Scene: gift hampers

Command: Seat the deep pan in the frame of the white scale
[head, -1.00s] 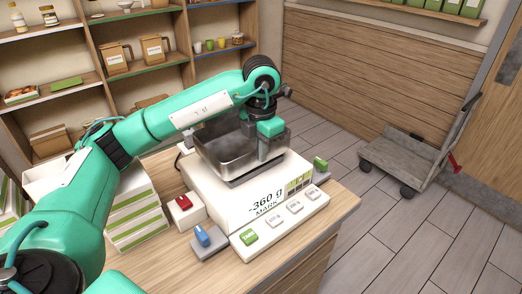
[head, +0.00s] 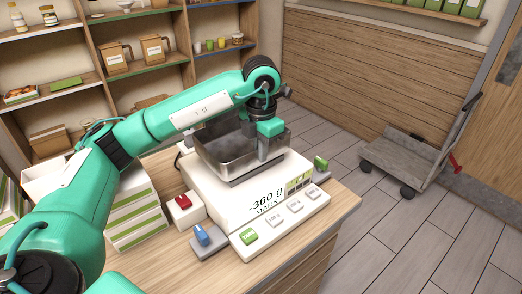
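The deep pan (head: 226,155), a grey metal rectangular tub, is over the top of the white scale (head: 212,192). A dark edge shows under the pan's front; I cannot tell whether the pan rests fully in the frame, as the pan hides most of it. The scale's display (head: 266,201) reads -360 g. My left gripper (head: 262,150) points down at the pan's right side, with its fingers at the wall, and appears shut on it. My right gripper is not in view.
A red button box (head: 184,207) and a blue switch box (head: 206,240) stand left of the scale. White-and-green boxes (head: 133,215) are stacked behind my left arm. Shelves line the back wall. A flat cart (head: 400,160) stands on the floor at right.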

